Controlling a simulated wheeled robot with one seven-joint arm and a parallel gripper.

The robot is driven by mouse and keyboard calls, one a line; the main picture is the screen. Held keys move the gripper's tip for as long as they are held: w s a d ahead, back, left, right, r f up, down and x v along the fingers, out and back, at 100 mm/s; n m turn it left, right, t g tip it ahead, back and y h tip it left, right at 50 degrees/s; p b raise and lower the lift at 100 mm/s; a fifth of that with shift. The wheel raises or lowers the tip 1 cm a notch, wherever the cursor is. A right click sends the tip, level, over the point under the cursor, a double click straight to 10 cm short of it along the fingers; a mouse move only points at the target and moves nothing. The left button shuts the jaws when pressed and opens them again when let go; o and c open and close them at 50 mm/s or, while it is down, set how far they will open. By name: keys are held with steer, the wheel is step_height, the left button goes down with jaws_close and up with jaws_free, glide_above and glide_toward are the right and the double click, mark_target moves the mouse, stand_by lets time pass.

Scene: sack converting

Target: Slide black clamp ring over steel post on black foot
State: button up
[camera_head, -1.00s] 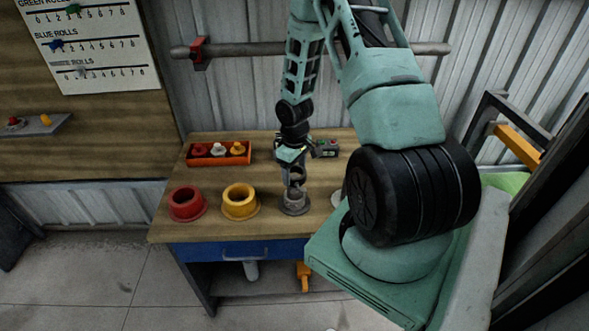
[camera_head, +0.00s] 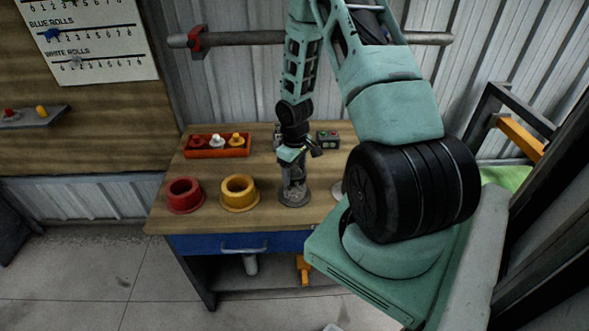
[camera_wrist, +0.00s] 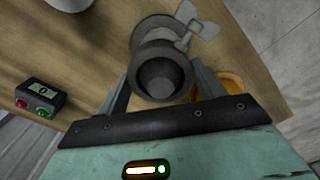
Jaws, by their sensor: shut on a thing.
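My gripper (camera_head: 293,180) points down over the black foot (camera_head: 294,199) on the bench. In the wrist view its two fingers (camera_wrist: 162,88) are shut on the sides of a dark grey, hollow round piece, the clamp ring (camera_wrist: 160,76). A lighter grey wing screw (camera_wrist: 197,24) sticks out beyond it at the upper right. The ring is directly above or at the foot. The steel post is not clearly distinguishable, and I cannot tell whether the ring is around it. The fingers and ring hide most of what is between them and the foot.
A red flanged ring (camera_head: 184,196) and a yellow one (camera_head: 239,194) stand left of the foot. An orange tray (camera_head: 216,153) with coloured knobs lies at the back left. A button box (camera_head: 328,140) stands at the back right. Bare bench (camera_head: 262,163) lies between them.

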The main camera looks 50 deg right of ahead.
steer(key=o, duration=1.4)
steer(key=shift+o, duration=0.2)
step_height(320, 180, up, 18)
steer(key=b, duration=0.1)
steer(key=shift+f+b, duration=0.25)
steer(key=shift+b, duration=0.1)
steer(key=shift+a, duration=0.1)
steer(key=a+r+n+b, duration=0.1)
steer(key=a+r+n, duration=0.1)
steer(key=a, duration=1)
steer(key=a+r+n, duration=0.1)
steer(key=a+r, duration=0.1)
steer(key=a, duration=1.1)
steer(key=s+a+n+b, duration=0.1)
steer(key=s+a+n, duration=0.3)
steer(key=s+a, duration=1.1)
steer(key=shift+s+a+r+y, duration=0.3)
steer(key=shift+s+r, duration=0.15)
steer(key=shift+s, duration=0.6)
